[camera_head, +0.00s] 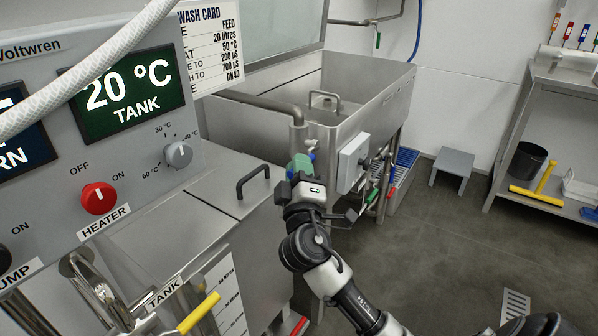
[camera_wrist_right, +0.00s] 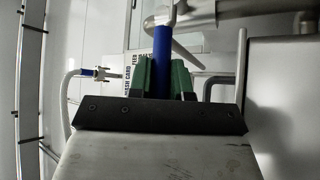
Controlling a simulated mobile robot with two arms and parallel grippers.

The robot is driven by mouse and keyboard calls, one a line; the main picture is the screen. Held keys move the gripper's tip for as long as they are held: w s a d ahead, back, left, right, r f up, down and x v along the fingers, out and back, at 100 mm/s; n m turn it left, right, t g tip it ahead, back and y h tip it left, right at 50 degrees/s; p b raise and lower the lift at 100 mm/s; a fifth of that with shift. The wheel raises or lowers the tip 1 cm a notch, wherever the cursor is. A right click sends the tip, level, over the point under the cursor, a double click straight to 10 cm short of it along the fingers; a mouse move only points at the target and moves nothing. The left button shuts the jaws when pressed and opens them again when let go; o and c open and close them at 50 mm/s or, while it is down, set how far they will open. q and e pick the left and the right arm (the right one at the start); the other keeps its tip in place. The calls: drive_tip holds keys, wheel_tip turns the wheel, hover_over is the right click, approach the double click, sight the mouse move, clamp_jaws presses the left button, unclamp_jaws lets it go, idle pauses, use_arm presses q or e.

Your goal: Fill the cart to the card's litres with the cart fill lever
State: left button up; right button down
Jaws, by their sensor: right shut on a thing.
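My right gripper (camera_head: 301,165) is at the near corner of an open steel basin, by a pipe. In the right wrist view its green fingers (camera_wrist_right: 162,80) are shut on a blue lever handle (camera_wrist_right: 161,48), which I take for the cart fill lever. In the head view the fingers hide most of the lever. The wash card (camera_head: 213,42) reads feed 20 litres, 50 °C, 200 µS, 700 µS and DN40; its left edge is covered. A litre scale (camera_head: 226,292) stands low on a steel front, its figures too small to read. My left gripper is out of view.
The grey control panel (camera_head: 165,205) at left shows tank 20 °C and a red heater knob (camera_head: 98,198). A yellow lever (camera_head: 199,313) sits by a TANK label. The steel basin (camera_head: 262,122) is behind my gripper. A step stool (camera_head: 453,164) and shelf stand right. Floor between is clear.

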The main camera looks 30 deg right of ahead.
idle(0.3)
drive_tip(key=c, duration=1.1)
unclamp_jaws()
drive_tip(key=shift+o, duration=0.2)
drive_tip(key=shift+f, duration=0.1)
